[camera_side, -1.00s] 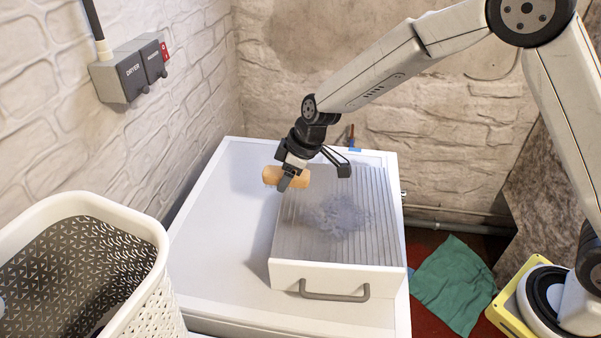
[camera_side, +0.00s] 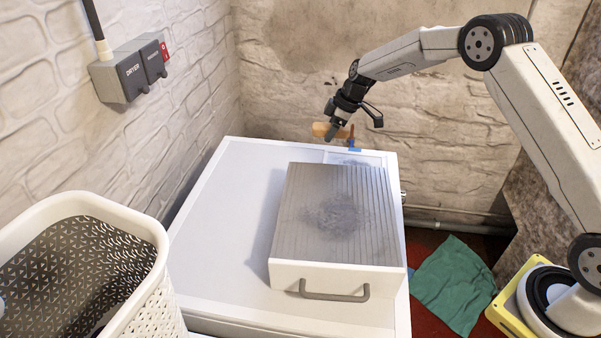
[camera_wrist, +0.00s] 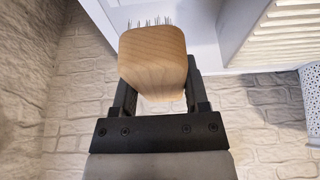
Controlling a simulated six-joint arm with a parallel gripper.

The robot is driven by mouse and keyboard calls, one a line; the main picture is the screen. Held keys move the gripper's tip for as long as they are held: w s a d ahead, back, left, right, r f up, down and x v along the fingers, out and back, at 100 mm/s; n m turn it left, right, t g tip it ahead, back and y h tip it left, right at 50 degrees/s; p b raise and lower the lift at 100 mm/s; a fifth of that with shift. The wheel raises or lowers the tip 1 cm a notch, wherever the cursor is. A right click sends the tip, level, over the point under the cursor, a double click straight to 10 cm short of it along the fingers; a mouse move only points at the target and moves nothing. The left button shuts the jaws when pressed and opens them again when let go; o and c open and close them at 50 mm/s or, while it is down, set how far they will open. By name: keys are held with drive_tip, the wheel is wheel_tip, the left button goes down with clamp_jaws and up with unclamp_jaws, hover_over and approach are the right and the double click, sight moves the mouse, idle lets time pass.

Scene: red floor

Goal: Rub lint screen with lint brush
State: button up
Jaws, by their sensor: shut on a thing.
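The lint brush (camera_side: 322,130) is a light wooden block held in my gripper (camera_side: 333,133) at the back edge of the white machine. In the wrist view the brush's wooden block (camera_wrist: 155,58) sits between the fingers, with thin metal bristles pointing to the top of the picture. My gripper is shut on it. The lint screen (camera_side: 300,235), a grey ribbed panel in a white box-like drawer with a grey handle, lies on the machine's top. A flat dark grey patch of lint (camera_side: 338,215) marks its middle. The brush is behind the screen and apart from it.
The white machine top (camera_side: 225,230) is clear left of the screen. A small blue item (camera_side: 354,150) is at its back edge. A white basket (camera_side: 150,270) stands front left, and a switch box (camera_side: 130,72) is on the wall. A green cloth (camera_side: 450,285) lies on the floor.

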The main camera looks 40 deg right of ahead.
sight(328, 159)
drive_tip(key=shift+f, duration=3.9)
drive_tip(key=shift+s+d, duration=0.25)
drive_tip(key=shift+c, duration=0.6)
drive_tip(key=shift+s+d, duration=4.8)
drive_tip(key=shift+s, duration=0.05)
drive_tip(key=shift+w+a, duration=5.15)
drive_tip(key=shift+a, duration=0.05)
drive_tip(key=shift+w+d, duration=0.3)
drive_tip(key=shift+d, duration=0.25)
drive_tip(key=shift+s+d, duration=5.1)
drive_tip(key=shift+w+a, duration=5)
drive_tip(key=shift+a, duration=0.05)
drive_tip(key=shift+w+a+r, duration=0.15)
drive_tip(key=shift+w, duration=0.05)
drive_tip(key=shift+s+r, duration=0.1)
drive_tip(key=shift+r, duration=3.7)
